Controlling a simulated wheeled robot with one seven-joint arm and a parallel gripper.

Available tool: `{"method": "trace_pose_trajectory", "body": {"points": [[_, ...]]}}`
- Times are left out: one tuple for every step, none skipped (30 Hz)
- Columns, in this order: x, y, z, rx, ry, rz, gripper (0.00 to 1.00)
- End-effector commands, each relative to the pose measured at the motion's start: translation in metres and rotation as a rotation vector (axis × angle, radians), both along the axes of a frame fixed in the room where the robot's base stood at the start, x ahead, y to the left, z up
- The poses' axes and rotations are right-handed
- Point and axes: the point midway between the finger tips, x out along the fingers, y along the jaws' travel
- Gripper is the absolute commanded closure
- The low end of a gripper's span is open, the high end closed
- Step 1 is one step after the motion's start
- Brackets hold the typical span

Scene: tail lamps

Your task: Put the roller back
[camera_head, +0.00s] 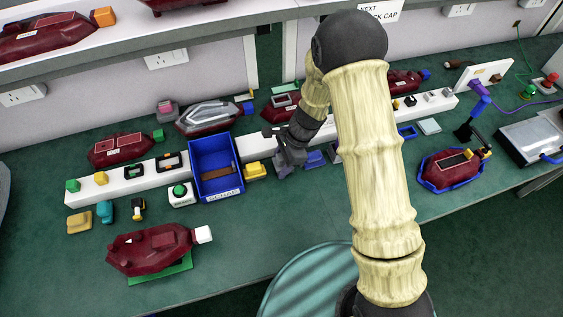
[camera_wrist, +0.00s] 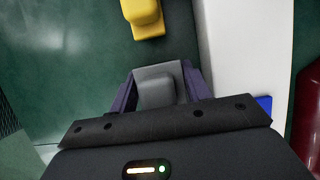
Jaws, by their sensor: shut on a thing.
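My gripper (camera_head: 284,164) is low over the bench, just right of the blue scrap bin and in front of the long white rail. In the wrist view, its purple fingers (camera_wrist: 158,88) are shut on a grey stepped block (camera_wrist: 157,92). The arm and fingers mostly hide this block in the head view. I cannot tell whether it touches the bench. I cannot clearly identify a roller; a small dark brown tool (camera_head: 457,65) lies at the back right, too small to name surely.
A yellow block (camera_head: 257,172) sits just left of my gripper; it also shows in the wrist view (camera_wrist: 144,17). The blue bin (camera_head: 216,193) stands left of it. The white rail (camera_head: 130,180) runs behind. Red lamps stand around.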

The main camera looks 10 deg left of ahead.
Motion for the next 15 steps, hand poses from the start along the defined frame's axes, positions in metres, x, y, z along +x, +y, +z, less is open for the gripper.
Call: {"method": "trace_pose_trajectory", "body": {"points": [[-0.0016, -0.0018, -0.0065, -0.006, 0.005, -0.001, 0.86], [-0.0017, -0.0019, -0.0074, -0.006, 0.006, 0.0, 0.92], [-0.0018, -0.0021, -0.0087, -0.006, 0.006, 0.0, 0.97], [-0.0019, -0.0021, -0.0092, -0.006, 0.006, 0.0, 0.97], [-0.002, -0.0021, -0.0093, -0.007, 0.005, 0.0, 0.97], [-0.0021, -0.0023, -0.0093, -0.007, 0.006, 0.0, 0.97], [-0.0023, -0.0026, -0.0098, -0.008, 0.007, 0.0, 0.5], [-0.0025, -0.0027, -0.0101, -0.009, 0.007, 0.0, 0.44], [-0.0027, -0.0029, -0.0104, -0.009, 0.008, 0.0, 0.43], [-0.0028, -0.0031, -0.0105, -0.009, 0.008, -0.001, 0.43], [-0.003, -0.0033, -0.0107, -0.009, 0.008, -0.001, 0.43], [-0.0031, -0.0035, -0.0108, -0.011, 0.008, 0.0, 0.43], [-0.0031, -0.0037, -0.011, -0.011, 0.008, 0.0, 0.43], [-0.0032, -0.0038, -0.0111, -0.011, 0.008, 0.0, 0.43], [-0.0033, -0.004, -0.0112, -0.011, 0.008, 0.0, 0.43]]}}
